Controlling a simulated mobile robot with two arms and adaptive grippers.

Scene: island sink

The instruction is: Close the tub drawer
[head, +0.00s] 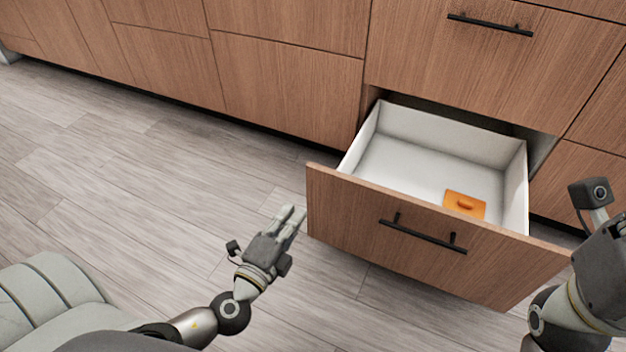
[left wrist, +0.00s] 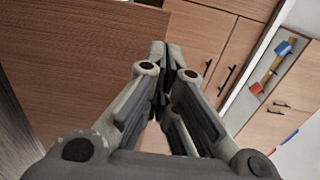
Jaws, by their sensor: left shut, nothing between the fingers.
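The tub drawer (head: 440,235) is pulled well out of the lower cabinet, with its white inside showing in the head view. It has a wooden front with a black bar handle (head: 422,237). My left gripper (head: 291,215) is shut and empty, to the left of the drawer front's left edge and apart from the handle. In the left wrist view the shut fingers (left wrist: 168,48) show in the middle, with a wooden panel behind them at the left. My right arm is at the right edge of the head view by the drawer's right corner; its fingertips are not visible.
An orange item (head: 465,205) lies inside the drawer. Another drawer (head: 480,60) with a black handle is shut above it. Cabinet fronts (head: 285,80) run to the left. The grey wood floor (head: 130,190) is clear. A pale grey rounded object (head: 50,300) is at lower left.

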